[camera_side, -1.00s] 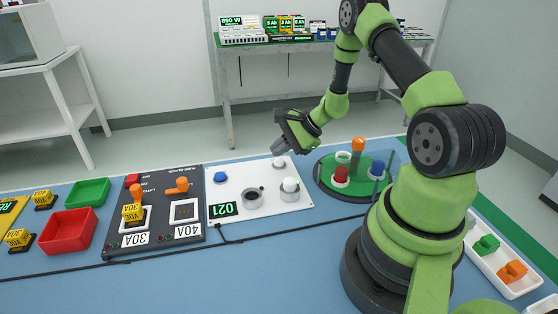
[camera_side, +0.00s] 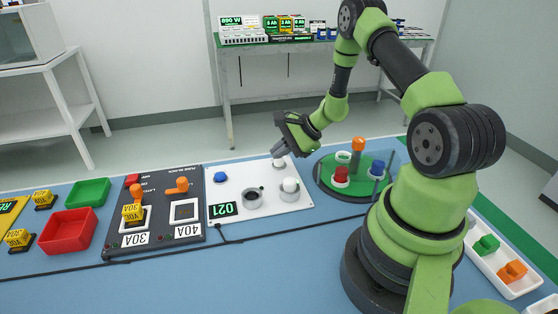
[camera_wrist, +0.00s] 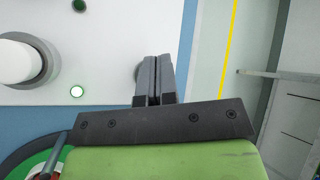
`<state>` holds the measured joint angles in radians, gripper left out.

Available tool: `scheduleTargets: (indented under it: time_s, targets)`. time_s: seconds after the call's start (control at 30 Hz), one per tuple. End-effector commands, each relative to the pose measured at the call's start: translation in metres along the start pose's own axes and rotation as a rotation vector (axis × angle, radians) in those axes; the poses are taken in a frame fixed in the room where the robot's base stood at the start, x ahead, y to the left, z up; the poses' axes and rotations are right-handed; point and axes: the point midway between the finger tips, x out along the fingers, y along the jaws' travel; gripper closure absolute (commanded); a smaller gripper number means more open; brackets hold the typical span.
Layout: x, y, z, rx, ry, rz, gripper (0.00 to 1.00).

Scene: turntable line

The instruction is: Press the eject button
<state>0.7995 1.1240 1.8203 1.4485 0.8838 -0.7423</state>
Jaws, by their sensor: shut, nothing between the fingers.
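No label marks either as the eject button.
A green turntable (camera_side: 325,178) with coloured pieces stands right. A black fuse block (camera_side: 111,238) stands left. A small light (camera_wrist: 77,92) glows.

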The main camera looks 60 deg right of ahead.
Motion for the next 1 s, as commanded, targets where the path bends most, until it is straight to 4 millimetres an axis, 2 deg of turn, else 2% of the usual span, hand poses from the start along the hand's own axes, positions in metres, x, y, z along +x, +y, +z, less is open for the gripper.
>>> scheduleTargets:
  time_s: [1.0]
  targets:
    - [0.0057, 0.0039, -0.0042, 0.0, 0.0, -0.001, 1.0]
